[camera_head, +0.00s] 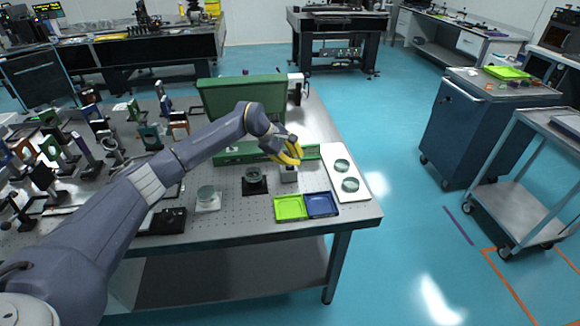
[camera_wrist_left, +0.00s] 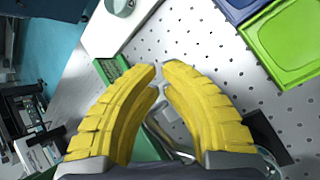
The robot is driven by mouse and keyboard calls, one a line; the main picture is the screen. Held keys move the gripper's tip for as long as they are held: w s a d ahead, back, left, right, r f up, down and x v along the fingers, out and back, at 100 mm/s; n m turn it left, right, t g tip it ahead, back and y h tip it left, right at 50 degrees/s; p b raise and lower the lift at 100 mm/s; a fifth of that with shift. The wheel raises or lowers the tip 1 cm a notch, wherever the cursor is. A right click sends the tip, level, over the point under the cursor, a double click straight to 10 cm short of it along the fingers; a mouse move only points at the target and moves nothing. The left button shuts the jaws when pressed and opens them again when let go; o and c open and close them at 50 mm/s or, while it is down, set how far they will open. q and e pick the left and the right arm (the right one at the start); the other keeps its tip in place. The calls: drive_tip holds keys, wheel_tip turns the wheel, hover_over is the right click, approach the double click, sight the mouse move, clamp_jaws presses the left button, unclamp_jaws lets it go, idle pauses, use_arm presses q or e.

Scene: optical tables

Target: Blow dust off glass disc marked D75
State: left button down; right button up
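Two round glass discs (camera_head: 342,165) (camera_head: 350,184) lie on a white board at the table's right side. Another greenish disc (camera_head: 206,195) sits on a white square, and a dark round mount (camera_head: 254,175) stands between. No D75 marking is legible. My left gripper (camera_head: 293,154), with yellow fingers, is over a small grey block (camera_head: 288,174), left of the board. In the left wrist view its fingertips (camera_wrist_left: 159,68) are close together with a narrow gap; whether they grip something there is unclear. A disc also shows at that view's top (camera_wrist_left: 120,5). My right gripper is out of view.
A green tray (camera_head: 290,208) and a blue tray (camera_head: 321,205) lie at the table's front right. An open green case (camera_head: 245,105) stands behind my arm. Optical mounts crowd the left. Bare perforated tabletop (camera_head: 245,218) lies in front.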

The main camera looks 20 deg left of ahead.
use_arm(q)
drive_tip(key=shift+f, duration=0.45)
idle(0.9)
drive_tip(key=shift+r, duration=0.9)
drive_tip(key=shift+r, duration=0.15)
drive_tip(key=shift+r, duration=2.35)
drive_tip(key=shift+d, duration=0.1)
